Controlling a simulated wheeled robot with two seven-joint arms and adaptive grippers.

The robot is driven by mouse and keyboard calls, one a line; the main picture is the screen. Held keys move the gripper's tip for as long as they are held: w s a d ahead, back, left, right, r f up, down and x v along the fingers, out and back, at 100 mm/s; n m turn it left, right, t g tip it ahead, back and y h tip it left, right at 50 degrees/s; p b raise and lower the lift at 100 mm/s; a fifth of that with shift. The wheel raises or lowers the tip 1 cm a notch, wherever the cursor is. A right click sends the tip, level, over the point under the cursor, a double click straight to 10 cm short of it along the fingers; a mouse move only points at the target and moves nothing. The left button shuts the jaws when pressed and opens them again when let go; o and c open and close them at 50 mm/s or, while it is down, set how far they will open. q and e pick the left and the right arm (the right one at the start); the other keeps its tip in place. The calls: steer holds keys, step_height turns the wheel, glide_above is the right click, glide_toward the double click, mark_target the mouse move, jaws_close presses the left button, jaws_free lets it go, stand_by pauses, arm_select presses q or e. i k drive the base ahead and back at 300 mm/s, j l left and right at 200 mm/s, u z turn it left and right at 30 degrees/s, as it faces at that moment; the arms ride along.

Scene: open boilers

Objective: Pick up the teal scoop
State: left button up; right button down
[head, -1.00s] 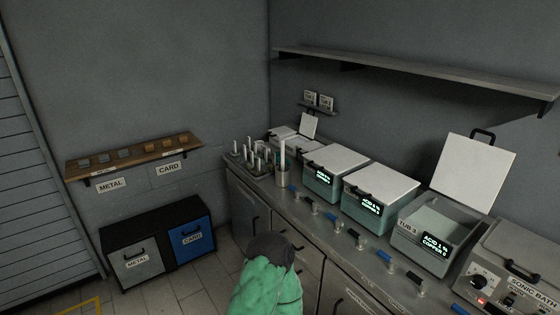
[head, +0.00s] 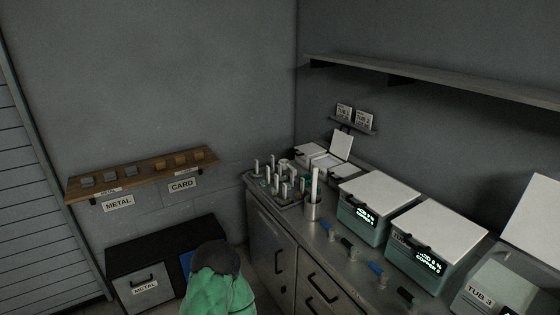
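I cannot make out a teal scoop in the head view. A steel cup (head: 313,212) with upright white sticks stands on the counter (head: 310,238). Blue-handled items (head: 346,246) and dark-handled items lie along the counter's front edge; none reads clearly as teal or as a scoop. Neither of my grippers is in view.
A bulky green shape with a dark top (head: 212,285) fills the bottom middle, hiding part of the blue bin (head: 186,263). Lidded tubs (head: 375,205) line the counter; tub 3 (head: 500,290) stands open. A rack of small cylinders (head: 270,185) stands left. A wooden shelf (head: 140,175) hangs on the wall.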

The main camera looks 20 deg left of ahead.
mark_target(308, 177)
steer(key=i+j+u, duration=0.35)
steer(key=z, duration=0.55)
steer(key=i+j+z, duration=0.15)
steer(key=j+z, duration=1.35)
steer(key=j, duration=0.2)
